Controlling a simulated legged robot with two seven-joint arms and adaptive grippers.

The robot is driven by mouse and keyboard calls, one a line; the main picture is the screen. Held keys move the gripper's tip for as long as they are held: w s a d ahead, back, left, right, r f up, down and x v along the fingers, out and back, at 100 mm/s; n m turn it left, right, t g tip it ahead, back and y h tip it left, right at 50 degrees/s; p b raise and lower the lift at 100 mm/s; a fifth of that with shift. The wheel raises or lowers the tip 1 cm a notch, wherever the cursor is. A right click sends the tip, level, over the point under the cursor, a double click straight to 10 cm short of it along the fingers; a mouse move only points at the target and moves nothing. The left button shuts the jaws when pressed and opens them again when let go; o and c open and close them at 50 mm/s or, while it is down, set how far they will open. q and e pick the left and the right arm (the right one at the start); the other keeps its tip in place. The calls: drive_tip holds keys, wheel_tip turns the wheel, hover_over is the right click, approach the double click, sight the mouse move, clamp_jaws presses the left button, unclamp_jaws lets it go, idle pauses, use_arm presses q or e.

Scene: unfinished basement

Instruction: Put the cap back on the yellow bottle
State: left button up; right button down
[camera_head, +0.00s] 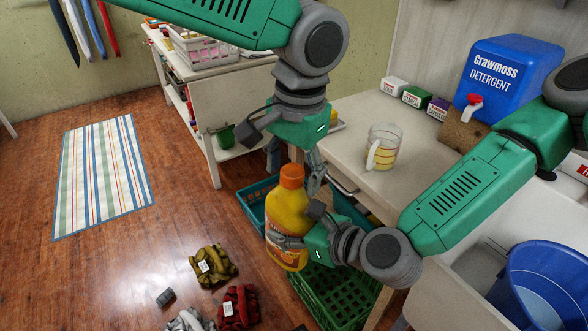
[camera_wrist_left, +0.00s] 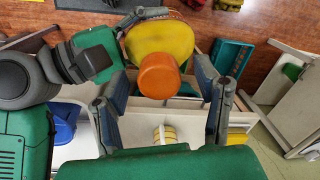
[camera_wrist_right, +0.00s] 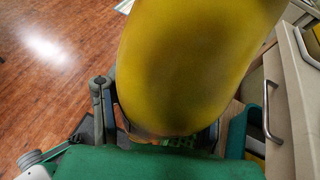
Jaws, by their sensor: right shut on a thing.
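The yellow bottle (camera_head: 288,212) is upright, held above the floor in front of the table by my right gripper (camera_head: 296,226), whose fingers are closed around its body. The bottle fills much of the right wrist view (camera_wrist_right: 190,60). The orange cap (camera_head: 291,176) sits at the top of the bottle; whether it is fastened cannot be told. My left gripper (camera_head: 286,160) is just above and around the cap. In the left wrist view the cap (camera_wrist_left: 159,75) lies between the spread fingers, with gaps on both sides, so that gripper is open and empty.
A table (camera_head: 355,180) bears a measuring cup (camera_head: 383,147), small boxes and a blue detergent jug (camera_head: 505,75). A green crate (camera_head: 335,290) and a teal basket (camera_head: 252,205) stand below the bottle. Folded clothes (camera_head: 212,265) lie on the floor. A blue bucket (camera_head: 545,280) is at right.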

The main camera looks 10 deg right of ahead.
use_arm(q)
wheel_tip(320, 180, up, 12)
drive_tip(key=shift+s+d, duration=0.25)
drive_tip(key=shift+d, duration=0.2)
drive_tip(key=shift+f, duration=0.1)
idle(0.5)
